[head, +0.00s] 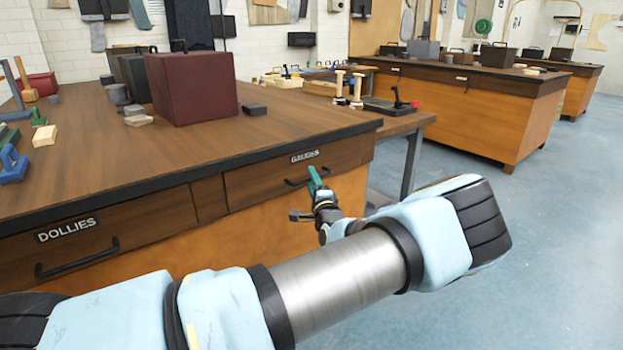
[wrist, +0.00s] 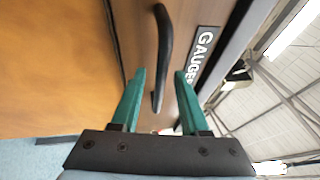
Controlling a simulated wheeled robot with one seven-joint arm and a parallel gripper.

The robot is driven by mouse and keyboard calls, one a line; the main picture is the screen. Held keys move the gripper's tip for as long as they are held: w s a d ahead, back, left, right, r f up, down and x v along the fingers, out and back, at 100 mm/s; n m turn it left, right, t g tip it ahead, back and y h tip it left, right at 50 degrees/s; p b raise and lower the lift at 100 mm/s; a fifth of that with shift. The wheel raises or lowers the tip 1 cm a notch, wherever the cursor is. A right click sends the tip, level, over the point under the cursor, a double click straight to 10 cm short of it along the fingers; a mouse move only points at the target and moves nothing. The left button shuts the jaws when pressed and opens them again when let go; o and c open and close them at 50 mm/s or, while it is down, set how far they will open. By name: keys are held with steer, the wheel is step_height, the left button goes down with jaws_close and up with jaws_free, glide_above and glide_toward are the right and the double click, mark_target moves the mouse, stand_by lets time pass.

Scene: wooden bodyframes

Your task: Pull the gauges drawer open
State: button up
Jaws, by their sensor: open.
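The gauges drawer (head: 260,182) is a dark wooden front under the bench top, marked with a white GAUGES label (head: 305,156), and it looks closed. Its black bar handle (head: 293,183) shows beside my gripper (head: 314,180) in the head view. In the wrist view the drawer front is turned on its side, and the handle (wrist: 161,55) stands in front of my gripper (wrist: 158,78). My two green fingers are open, apart, with the handle's line running between them. I cannot tell whether either finger touches it.
The DOLLIES drawer (head: 100,232) with its black handle is to the left. A dark red box (head: 192,88) and small tools stand on the bench top (head: 90,180). The blue floor (head: 530,260) to the right is clear.

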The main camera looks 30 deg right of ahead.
steer(key=shift+w, duration=0.1)
steer(key=shift+c, duration=0.4)
jaws_close()
stand_by(1.0)
